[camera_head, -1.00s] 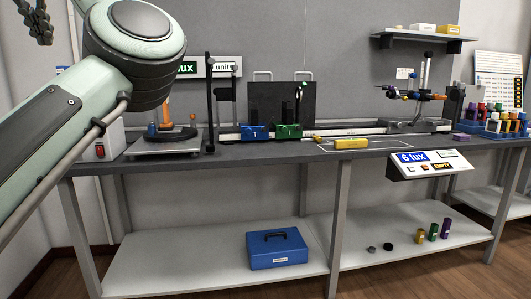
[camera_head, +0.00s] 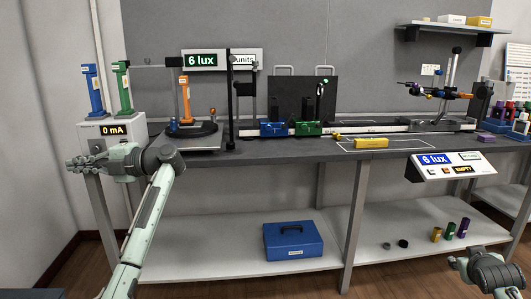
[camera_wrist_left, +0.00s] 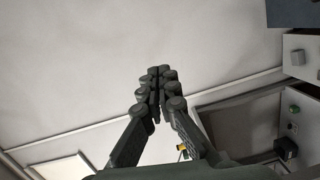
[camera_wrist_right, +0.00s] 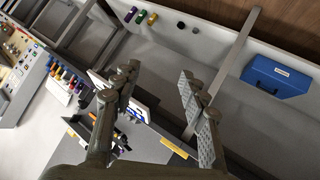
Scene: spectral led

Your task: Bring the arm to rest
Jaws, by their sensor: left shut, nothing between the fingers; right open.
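My left gripper (camera_head: 84,163) shows at the left of the head view, in front of the bench's left end and below the 0 mA box. In the left wrist view its fingers (camera_wrist_left: 157,90) meet, with nothing between them. My right gripper shows only in part at the lower right edge of the head view, in front of the lower shelf. In the right wrist view its two fingers (camera_wrist_right: 160,88) are spread apart and empty.
A blue case (camera_head: 292,242) and small cylinders stand on the lower shelf (camera_head: 210,262). Floor shows in front.

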